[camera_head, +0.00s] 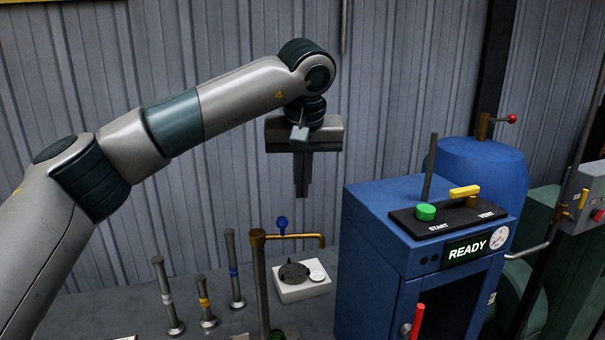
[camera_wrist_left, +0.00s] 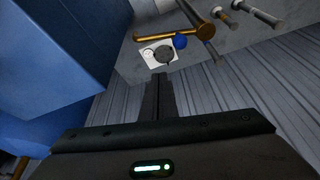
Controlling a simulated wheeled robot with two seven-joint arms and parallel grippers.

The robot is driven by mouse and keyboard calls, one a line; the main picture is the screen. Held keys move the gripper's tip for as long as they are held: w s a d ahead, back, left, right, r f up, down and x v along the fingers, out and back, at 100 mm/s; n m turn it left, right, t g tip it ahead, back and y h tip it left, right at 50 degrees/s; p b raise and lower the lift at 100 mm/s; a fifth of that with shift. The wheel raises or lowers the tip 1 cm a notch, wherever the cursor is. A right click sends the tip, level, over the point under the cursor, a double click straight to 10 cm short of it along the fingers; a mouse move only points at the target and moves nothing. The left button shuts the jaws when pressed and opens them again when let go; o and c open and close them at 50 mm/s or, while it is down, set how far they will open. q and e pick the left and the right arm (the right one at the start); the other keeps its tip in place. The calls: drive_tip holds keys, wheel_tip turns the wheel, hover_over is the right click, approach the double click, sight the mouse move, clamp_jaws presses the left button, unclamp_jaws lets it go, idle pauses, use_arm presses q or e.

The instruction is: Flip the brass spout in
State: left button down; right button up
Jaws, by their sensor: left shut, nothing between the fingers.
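The brass spout (camera_head: 298,237) is a horizontal tube on top of an upright post (camera_head: 261,285), extending to the right with its tip bent down. A blue knob (camera_head: 281,224) stands up near it. My left gripper (camera_head: 302,195) is shut and empty, pointing down above and behind the spout, apart from it. In the left wrist view the spout (camera_wrist_left: 175,34) lies beyond the shut fingers (camera_wrist_left: 159,78), with the blue knob (camera_wrist_left: 180,41) beside it. My right gripper is not in view.
A white block with a dark dial (camera_head: 303,285) sits on the grey bench behind the spout. Several banded metal rods (camera_head: 234,270) stand to the left. A blue cabinet (camera_head: 380,255) reading READY stands close on the right. The corrugated wall (camera_head: 200,200) is behind.

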sight(287, 235)
use_arm(q)
wheel_tip(287, 235, down, 7)
drive_tip(key=s+p, duration=0.1)
drive_tip(key=p, duration=0.4)
drive_tip(key=shift+s, duration=0.35)
